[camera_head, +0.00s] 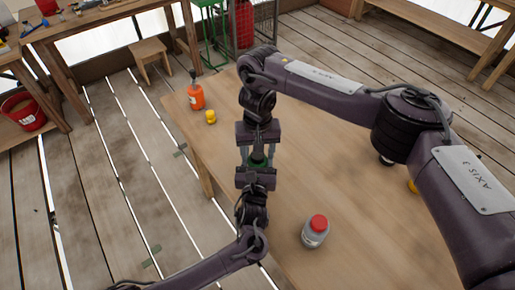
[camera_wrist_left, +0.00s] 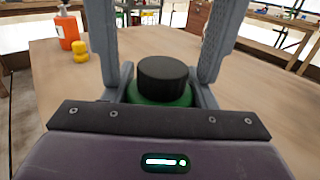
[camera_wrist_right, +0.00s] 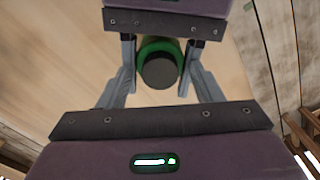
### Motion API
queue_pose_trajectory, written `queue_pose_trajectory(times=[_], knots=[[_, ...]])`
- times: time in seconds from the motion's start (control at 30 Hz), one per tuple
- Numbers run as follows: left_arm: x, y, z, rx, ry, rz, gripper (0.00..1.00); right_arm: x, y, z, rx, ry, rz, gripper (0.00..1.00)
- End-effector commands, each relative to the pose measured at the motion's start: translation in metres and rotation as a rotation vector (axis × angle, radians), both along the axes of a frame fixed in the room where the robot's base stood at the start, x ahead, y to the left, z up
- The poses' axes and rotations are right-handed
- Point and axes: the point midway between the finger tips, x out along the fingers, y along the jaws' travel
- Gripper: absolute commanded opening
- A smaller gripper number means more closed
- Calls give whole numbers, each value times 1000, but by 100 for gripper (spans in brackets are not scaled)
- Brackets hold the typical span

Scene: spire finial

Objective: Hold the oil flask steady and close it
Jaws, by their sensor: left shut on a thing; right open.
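The oil flask is green with a black cap (camera_wrist_left: 163,79); its green body (camera_wrist_left: 160,98) shows below the cap. In the head view the flask (camera_head: 257,161) is mostly hidden between my two facing grippers. My left gripper (camera_head: 257,168) is shut on the flask's body, over the wooden table. My right gripper (camera_wrist_right: 165,92) is open opposite it; its fingers stand apart on either side of the black cap, which also shows in the right wrist view (camera_wrist_right: 161,72). The cap sits on the flask; I cannot tell how tightly.
An orange bottle (camera_head: 196,97) with a dark top and a small yellow object (camera_head: 211,117) stand at the table's far left. A grey bottle with a red cap (camera_head: 316,231) stands near the front. The middle of the table (camera_head: 310,150) is clear.

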Motion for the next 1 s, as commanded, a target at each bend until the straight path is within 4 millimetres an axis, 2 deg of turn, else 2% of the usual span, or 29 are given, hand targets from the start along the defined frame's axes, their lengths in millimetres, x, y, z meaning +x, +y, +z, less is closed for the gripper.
queue_pose_trajectory(times=[0.17, 0.5, 0.63, 0.8, 1.0], knots=[[0, 0, -1, 1, 2, 0, 0, 1, 0, 14, 1, -5, 4, 59], [0, 0, -1, 1, 2, 0, 0, 2, -1, 83, -2, -7, 1, 59], [0, 0, -1, 1, 2, 0, 0, 1, 0, 104, -2, -4, 1, 59], [0, 0, -1, 1, 1, 0, 0, 0, 0, 118, -1, -2, 0, 59], [0, 0, -1, 1, 1, 0, 0, 0, 0, 120, 0, 1, 0, 59]])
